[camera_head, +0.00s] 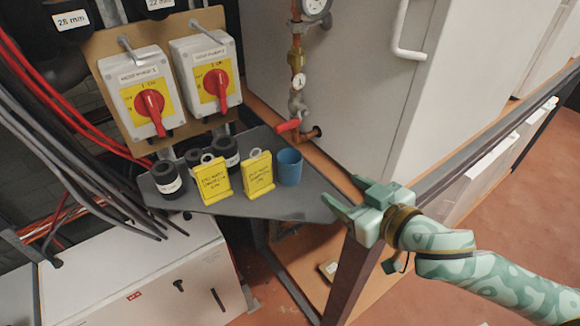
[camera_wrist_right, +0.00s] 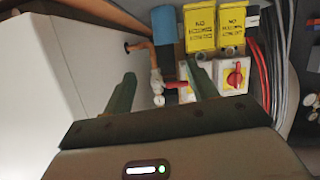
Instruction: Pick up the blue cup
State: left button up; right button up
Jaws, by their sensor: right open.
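The blue cup (camera_head: 289,167) stands upright at the right end of a dark grey shelf (camera_head: 290,206), beside a yellow tag block. It also shows in the right wrist view (camera_wrist_right: 163,27), at the top and beyond the fingers. My right gripper (camera_head: 345,198) is at the shelf's right corner in the head view, to the right of the cup and nearer the viewer. Its two fingers stand apart with nothing between them, and it is clear of the cup. My left gripper is not in view.
Two yellow tag blocks (camera_head: 213,181) (camera_head: 258,175) and several black cylinders (camera_head: 167,180) share the shelf. A brass pipe with a red valve handle (camera_head: 288,126) rises behind the cup. A white cabinet (camera_head: 345,90) stands at the back right. Red-handled switches (camera_head: 150,106) are on the panel behind.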

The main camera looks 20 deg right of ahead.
jog(key=p, duration=0.1)
send_near(283, 154)
jog(key=shift+y, duration=0.4)
jog(key=x, duration=0.3)
jog(key=p+x, duration=0.1)
jog(key=x, duration=0.1)
jog(key=shift+w+d+f, duration=0.1)
jog(key=shift+w+d, duration=0.1)
jog(key=shift+d, duration=0.1)
jog(key=shift+s, duration=0.15)
jog(key=c, duration=0.6)
